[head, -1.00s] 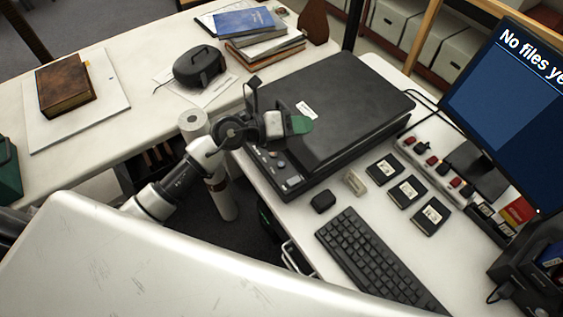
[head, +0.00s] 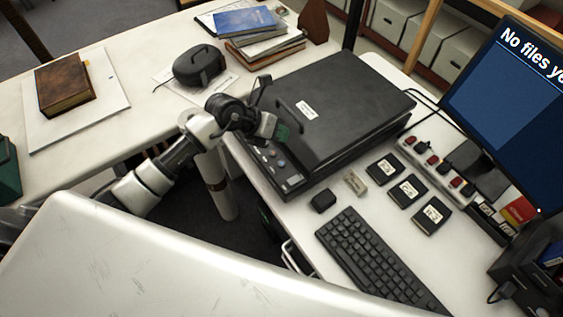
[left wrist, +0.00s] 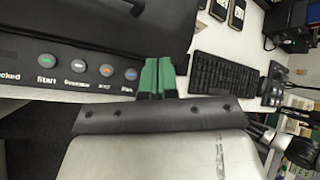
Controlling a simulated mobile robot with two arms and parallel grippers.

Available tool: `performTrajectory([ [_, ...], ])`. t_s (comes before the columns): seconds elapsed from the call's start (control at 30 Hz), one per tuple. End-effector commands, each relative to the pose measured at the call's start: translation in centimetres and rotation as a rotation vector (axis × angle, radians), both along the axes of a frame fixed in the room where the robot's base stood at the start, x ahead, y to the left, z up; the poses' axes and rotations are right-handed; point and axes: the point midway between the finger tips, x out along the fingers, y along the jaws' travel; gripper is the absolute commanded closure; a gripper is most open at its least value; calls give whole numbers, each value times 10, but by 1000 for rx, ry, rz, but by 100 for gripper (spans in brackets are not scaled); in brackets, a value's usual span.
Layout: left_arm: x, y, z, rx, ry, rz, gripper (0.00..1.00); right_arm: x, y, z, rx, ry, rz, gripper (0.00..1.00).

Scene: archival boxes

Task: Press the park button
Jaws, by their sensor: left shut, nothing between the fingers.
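The black scanner (head: 340,105) has a sloping control panel (head: 292,183) along its front-left edge. In the left wrist view, the panel shows a row of round buttons: a green one (left wrist: 47,60) labelled Start, a pale one (left wrist: 79,66), a reddish one (left wrist: 106,71) and a bluish one (left wrist: 131,74). The label under the bluish button is too blurred to read surely. My left gripper (head: 283,132) has green fingertips, shut and empty, above the scanner's panel edge. In the left wrist view its fingertips (left wrist: 158,67) appear just right of the bluish button. Contact cannot be told.
A keyboard (head: 370,255), a small black box (head: 323,200) and several labelled black cartridges (head: 408,191) lie right of the scanner. A pale rolled tube (head: 219,185) stands in the gap beside the desk.

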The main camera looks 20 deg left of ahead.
Motion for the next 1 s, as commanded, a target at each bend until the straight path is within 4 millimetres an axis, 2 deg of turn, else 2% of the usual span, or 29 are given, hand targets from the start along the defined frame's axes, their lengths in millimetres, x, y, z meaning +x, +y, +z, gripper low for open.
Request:
performTrajectory([
  [0.47,0,0,-64,-3,1,0,100,0,-3,-57,-4,0,1,57],
  [0.6,0,0,-78,0,1,0,100,0,-3,-66,-4,0,0,57],
  [0.73,0,0,-84,-1,0,-1,100,0,-3,-70,-4,0,0,57],
  [1.0,0,0,-84,-1,1,0,100,0,-3,-69,-4,0,0,57],
])
